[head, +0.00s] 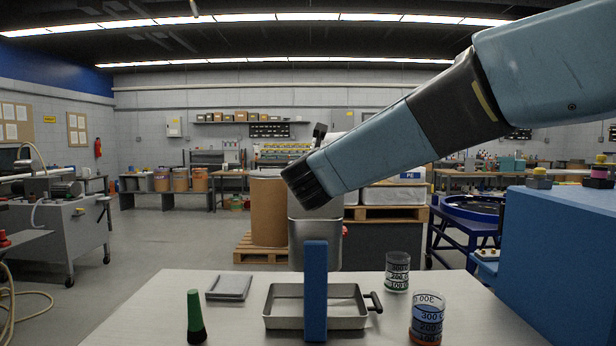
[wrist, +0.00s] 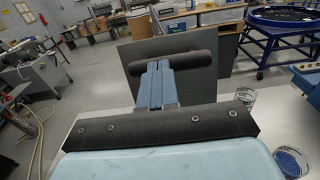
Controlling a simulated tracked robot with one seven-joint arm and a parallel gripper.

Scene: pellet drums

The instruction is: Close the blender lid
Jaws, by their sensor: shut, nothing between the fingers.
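The blender's brushed-metal container (head: 301,245) stands behind a blue upright post (head: 316,290) at the table's middle. In the wrist view, a grey panel that looks like the raised lid (wrist: 212,84) stands ahead of my gripper, with a dark bar handle (wrist: 195,59) across it. My gripper (wrist: 158,66) is shut and empty, its blue fingertips overlapping the handle in the picture. I cannot tell whether they touch it. In the head view my arm's end covers the fingers and most of the lid.
A metal tray (head: 348,321) with a dark handle, a small grey tray (head: 229,287), a green-and-black cone-shaped item (head: 195,315) and two measuring beakers (head: 397,272) (head: 427,318) stand on the table. A big blue box (head: 555,260) stands at the right.

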